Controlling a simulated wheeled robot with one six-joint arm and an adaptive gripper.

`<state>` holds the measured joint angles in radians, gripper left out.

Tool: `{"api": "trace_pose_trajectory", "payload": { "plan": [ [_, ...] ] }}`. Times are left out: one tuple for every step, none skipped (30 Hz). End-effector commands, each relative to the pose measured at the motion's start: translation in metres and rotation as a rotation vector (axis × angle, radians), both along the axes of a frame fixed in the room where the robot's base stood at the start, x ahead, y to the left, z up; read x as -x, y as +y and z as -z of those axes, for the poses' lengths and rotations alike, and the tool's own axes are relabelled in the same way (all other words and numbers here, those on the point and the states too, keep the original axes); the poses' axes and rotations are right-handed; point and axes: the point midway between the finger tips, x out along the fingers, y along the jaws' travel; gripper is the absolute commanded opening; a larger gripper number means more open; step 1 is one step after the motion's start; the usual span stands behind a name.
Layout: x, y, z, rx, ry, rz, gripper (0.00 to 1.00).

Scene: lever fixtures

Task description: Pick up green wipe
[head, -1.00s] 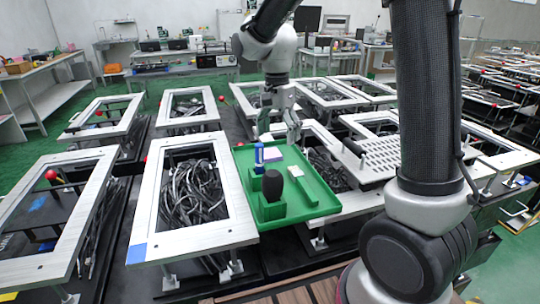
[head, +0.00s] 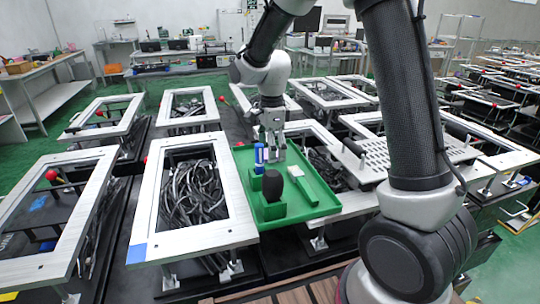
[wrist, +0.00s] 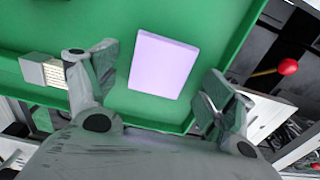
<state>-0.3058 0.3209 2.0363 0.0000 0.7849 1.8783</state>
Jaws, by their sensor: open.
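I see no wipe that is clearly green. A flat pale lavender pad (wrist: 163,65) lies in the green tray (wrist: 232,45) in the wrist view, and it may be the wipe. My gripper (wrist: 155,90) is open, with one finger on each side of the pad in the picture and nothing held. In the head view my gripper (head: 272,150) points down over the far end of the green tray (head: 318,208). It hides the pad there. I cannot tell the height of the fingertips above the tray.
A blue upright item (head: 259,157) stands left of my gripper. A black rounded item (head: 273,186) in a green holder and a grey-headed item (head: 296,172) are nearer. A white ribbed item (wrist: 45,72) sits by the left finger. White frames (head: 143,225) surround the tray.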

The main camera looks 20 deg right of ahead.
Motion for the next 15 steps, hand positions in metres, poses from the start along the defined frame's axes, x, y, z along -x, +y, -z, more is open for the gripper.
{"api": "trace_pose_trajectory", "payload": {
  "plan": [
    [-0.0001,0.0,0.0005,0.0,-0.001,0.0,0.83],
    [-0.0002,0.0001,0.0004,0.0,-0.001,0.0,0.83],
    [-0.0002,0.0,0.0003,0.0,-0.001,0.0,0.83],
    [-0.0001,0.0,0.0002,0.0,-0.001,0.0,0.83],
    [-0.0001,0.0,0.0002,0.0,-0.001,0.0,0.83],
    [-0.0001,0.0,0.0002,0.0,-0.001,0.0,0.79],
    [-0.0001,0.0,0.0001,0.0,-0.001,0.0,0.74],
    [-0.0001,0.0,0.0001,0.0,-0.001,0.0,0.69],
    [-0.0001,0.0,0.0001,0.0,-0.001,0.0,0.64],
    [-0.0001,0.0,0.0,0.0,-0.001,-0.001,0.59],
    [-0.0001,0.0,0.0,0.0,-0.001,-0.001,0.55],
    [-0.0001,0.0,0.0,0.0,-0.001,-0.001,0.48],
    [0.0,0.0,0.0,0.0,-0.001,-0.001,0.48],
    [-0.0001,0.0,0.0,0.0,-0.001,-0.001,0.48],
    [0.0,0.0,0.0,0.0,-0.001,-0.001,0.48]
  ]
}}
